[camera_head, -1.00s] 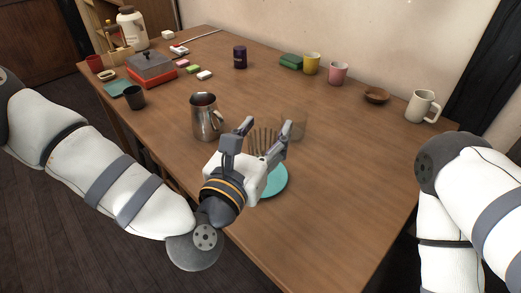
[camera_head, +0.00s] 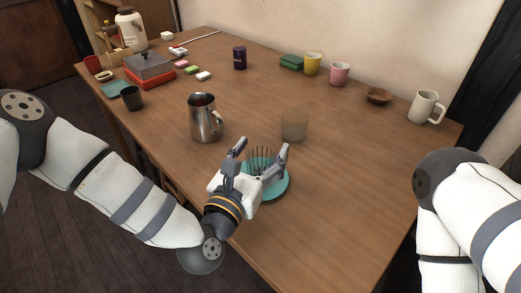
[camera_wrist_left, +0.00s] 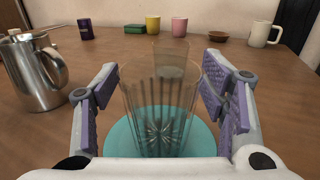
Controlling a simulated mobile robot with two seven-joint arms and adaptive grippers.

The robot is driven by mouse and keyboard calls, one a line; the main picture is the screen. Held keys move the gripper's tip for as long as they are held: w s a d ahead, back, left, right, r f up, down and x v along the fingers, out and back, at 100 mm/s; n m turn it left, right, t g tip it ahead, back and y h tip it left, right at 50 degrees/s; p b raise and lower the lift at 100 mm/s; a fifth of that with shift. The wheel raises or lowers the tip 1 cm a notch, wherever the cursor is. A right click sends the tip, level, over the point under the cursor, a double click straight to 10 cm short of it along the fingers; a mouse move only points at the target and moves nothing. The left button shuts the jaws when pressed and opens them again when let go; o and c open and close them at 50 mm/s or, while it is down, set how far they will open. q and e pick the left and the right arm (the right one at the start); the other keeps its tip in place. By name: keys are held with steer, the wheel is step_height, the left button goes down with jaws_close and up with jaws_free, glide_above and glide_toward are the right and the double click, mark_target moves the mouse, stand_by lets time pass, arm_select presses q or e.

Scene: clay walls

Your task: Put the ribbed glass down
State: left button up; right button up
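The ribbed glass (camera_head: 262,160) stands upright on a round teal plate (camera_head: 279,189), partly hidden behind my left gripper (camera_head: 262,147) in the head view. In the left wrist view the clear ribbed glass (camera_wrist_left: 158,120) is between the two spread fingers of my left gripper (camera_wrist_left: 160,72), with a gap visible on each side. Its base appears to rest on the teal plate (camera_wrist_left: 116,138). My left gripper is open. My right arm shows at the right, but its gripper is out of view.
A smooth tinted glass (camera_head: 294,126) stands just behind the plate. A metal pitcher (camera_head: 204,120) stands to the left. A cream mug (camera_head: 423,107), a wooden bowl (camera_head: 378,95), pink (camera_head: 340,73) and yellow (camera_head: 312,63) cups line the back. The table's right front is clear.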

arm_select(q)
steer(key=shift+r, duration=0.4)
steer(key=v, duration=1.2)
steer(key=shift+f, duration=0.15)
